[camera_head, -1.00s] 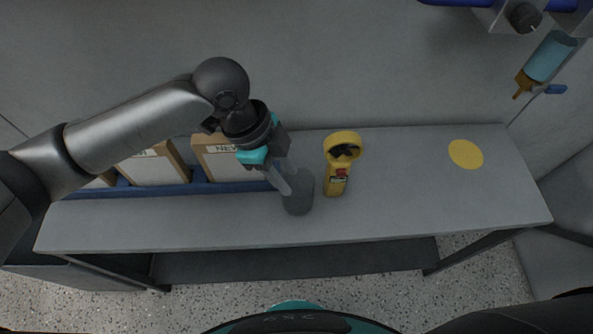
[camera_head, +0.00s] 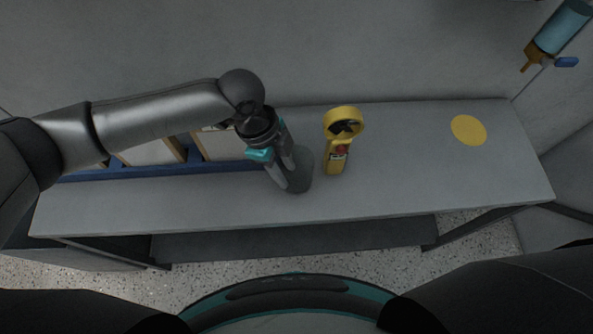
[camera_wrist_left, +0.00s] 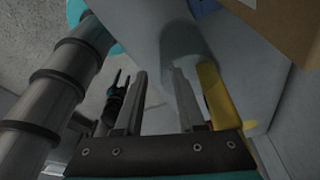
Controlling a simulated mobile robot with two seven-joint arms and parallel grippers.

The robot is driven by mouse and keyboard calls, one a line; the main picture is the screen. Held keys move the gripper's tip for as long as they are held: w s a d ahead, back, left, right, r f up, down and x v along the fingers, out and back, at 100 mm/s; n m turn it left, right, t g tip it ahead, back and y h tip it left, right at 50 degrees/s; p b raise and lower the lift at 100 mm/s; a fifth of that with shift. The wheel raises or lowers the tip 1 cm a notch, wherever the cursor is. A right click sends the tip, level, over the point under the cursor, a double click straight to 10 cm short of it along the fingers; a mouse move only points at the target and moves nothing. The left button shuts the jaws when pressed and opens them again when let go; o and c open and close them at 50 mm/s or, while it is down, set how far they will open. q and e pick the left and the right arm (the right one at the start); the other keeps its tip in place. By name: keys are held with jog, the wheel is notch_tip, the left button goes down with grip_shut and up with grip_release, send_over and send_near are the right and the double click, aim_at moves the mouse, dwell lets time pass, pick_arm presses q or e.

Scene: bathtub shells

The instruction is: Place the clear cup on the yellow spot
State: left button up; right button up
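The clear cup (camera_head: 301,166) looks grey and see-through and stands upright on the bench, left of the yellow device. It also shows in the left wrist view (camera_wrist_left: 183,45), beyond the fingertips and nearer the right-hand finger. My left gripper (camera_head: 287,180) points down at the cup's left side, partly covering it. Its fingers are apart in the left wrist view (camera_wrist_left: 158,72); contact with the cup is not clear. The yellow spot (camera_head: 469,130) is a flat, bare disc at the bench's right. A small two-pronged gripper, apparently my right one (camera_wrist_left: 119,85), shows with prongs apart.
A yellow device (camera_head: 336,157) with a ring top stands just right of the cup. A blue rack (camera_head: 215,168) with boxes lies along the bench's back left. The grey bench (camera_head: 410,165) is clear between the device and the spot. A blue dispenser (camera_head: 562,28) hangs at upper right.

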pick_arm(q)
jog(key=x, duration=0.5)
jog(key=shift+b, duration=0.3)
jog(key=shift+r, duration=0.1)
grip_shut()
dwell(0.9)
